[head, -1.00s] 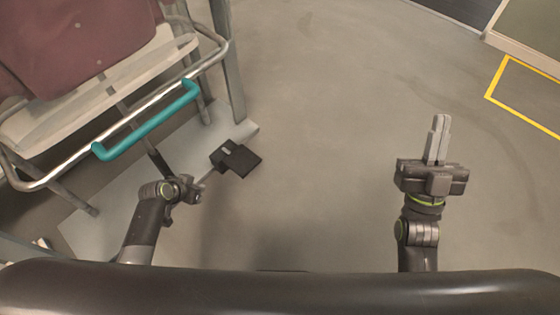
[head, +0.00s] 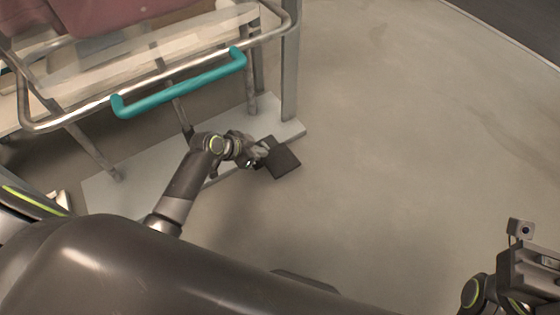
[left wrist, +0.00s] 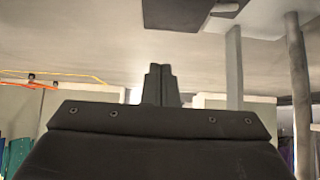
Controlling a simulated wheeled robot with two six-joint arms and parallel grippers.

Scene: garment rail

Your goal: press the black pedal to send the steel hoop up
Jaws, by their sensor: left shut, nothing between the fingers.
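The black pedal (head: 283,160) lies low at the edge of the pale base plate in the head view. It also shows at the top edge of the left wrist view (left wrist: 185,12). My left gripper (head: 262,150) is shut and empty at the pedal's left side; whether it touches cannot be told. Its fingertips (left wrist: 160,70) appear below the pedal in the left wrist picture, with a gap between. The steel hoop (head: 72,118) is a bent tube with a teal grip (head: 180,84), above the base. My right gripper (head: 528,272) is at the lower right, fingers not visible.
The pale base plate (head: 112,190) sits under the rail frame. A steel upright (head: 290,75) stands behind the pedal. A maroon garment (head: 110,18) is at the upper left. The floor (head: 400,140) right of the pedal is clear.

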